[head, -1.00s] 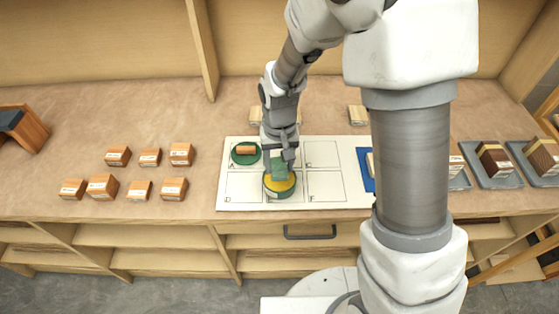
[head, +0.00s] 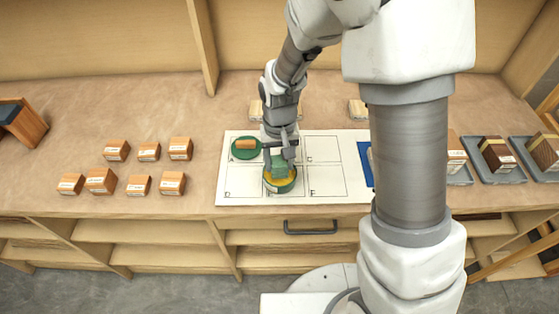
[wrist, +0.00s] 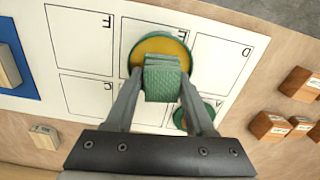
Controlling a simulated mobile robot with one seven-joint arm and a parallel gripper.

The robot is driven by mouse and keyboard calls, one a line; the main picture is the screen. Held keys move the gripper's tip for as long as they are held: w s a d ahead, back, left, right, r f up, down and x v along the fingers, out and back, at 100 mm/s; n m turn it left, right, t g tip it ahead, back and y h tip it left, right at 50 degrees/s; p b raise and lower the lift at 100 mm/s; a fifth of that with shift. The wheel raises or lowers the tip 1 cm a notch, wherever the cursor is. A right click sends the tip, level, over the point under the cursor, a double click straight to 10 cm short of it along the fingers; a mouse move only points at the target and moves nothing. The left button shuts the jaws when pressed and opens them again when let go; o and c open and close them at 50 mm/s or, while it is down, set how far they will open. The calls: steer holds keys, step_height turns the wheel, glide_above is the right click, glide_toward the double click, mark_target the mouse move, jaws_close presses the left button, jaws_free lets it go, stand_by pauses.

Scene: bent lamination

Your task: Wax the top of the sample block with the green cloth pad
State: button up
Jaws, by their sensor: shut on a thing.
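My gripper (head: 281,158) is shut on the green cloth pad (head: 279,170); both also show in the wrist view, with my gripper (wrist: 162,88) and the folded pad (wrist: 163,75). The pad is over a round green tin with yellow contents (head: 284,186), at or just above its surface; contact is unclear. The tin (wrist: 140,46) lies partly under the pad in the wrist view. A pale block (wrist: 8,66) sits on a blue mat (wrist: 10,35). In the head view the mat (head: 366,164) is mostly hidden behind my arm. I cannot tell whether that block is the sample block.
The tin stands on a white lettered board (head: 330,190). A green disc (head: 237,153) with an orange-brown piece is behind it to the left. Several labelled wood blocks (head: 102,181) stand left, and grey trays (head: 495,172) with dark blocks right.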

mark_target(280, 160)
steer(key=shift+f+b, duration=0.5)
steer(key=shift+f, duration=0.1)
stand_by(1.3)
steer(key=shift+r+p, duration=2.55)
steer(key=shift+r, duration=1.05)
steer(key=shift+d+f, duration=0.1)
